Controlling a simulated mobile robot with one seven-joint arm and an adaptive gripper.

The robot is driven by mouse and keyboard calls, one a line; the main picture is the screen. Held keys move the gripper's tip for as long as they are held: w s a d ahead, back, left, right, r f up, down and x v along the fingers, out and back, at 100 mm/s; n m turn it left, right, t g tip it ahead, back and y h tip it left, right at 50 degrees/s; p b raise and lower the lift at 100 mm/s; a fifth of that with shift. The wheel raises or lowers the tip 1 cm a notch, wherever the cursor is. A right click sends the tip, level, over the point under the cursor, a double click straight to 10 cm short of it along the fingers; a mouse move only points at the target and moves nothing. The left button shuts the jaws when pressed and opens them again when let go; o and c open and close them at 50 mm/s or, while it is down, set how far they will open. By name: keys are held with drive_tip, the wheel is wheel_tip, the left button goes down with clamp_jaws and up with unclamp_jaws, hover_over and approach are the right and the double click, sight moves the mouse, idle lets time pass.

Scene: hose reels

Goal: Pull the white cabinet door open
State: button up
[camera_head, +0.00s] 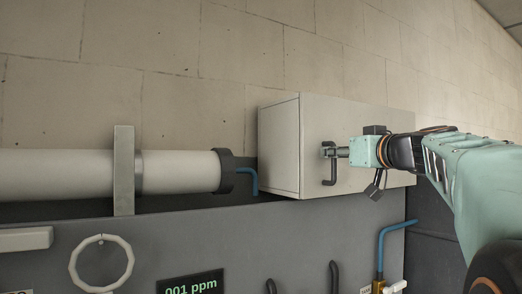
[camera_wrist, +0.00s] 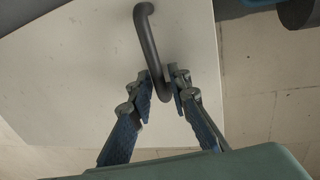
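The white cabinet (camera_head: 285,150) is a pale box fixed against the block wall, and its door (camera_head: 375,165) is the front face, which looks closed. A dark, bent bar handle (camera_head: 332,170) stands out from the door; it also shows in the wrist view (camera_wrist: 150,40). My gripper (camera_head: 328,152) is at the handle's upper part in the head view. The door's inside and hinges are hidden.
A thick white pipe (camera_head: 60,174) with a metal bracket (camera_head: 124,170) runs left of the cabinet. Below is a grey panel (camera_head: 230,240) with a white ring (camera_head: 101,263), a ppm display (camera_head: 190,284), dark handles and a blue hose (camera_head: 382,245). Wall above is bare.

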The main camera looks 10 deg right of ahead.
drive_tip(key=shift+w, duration=0.25)
clamp_jaws()
drive_tip(key=shift+s, duration=0.15)
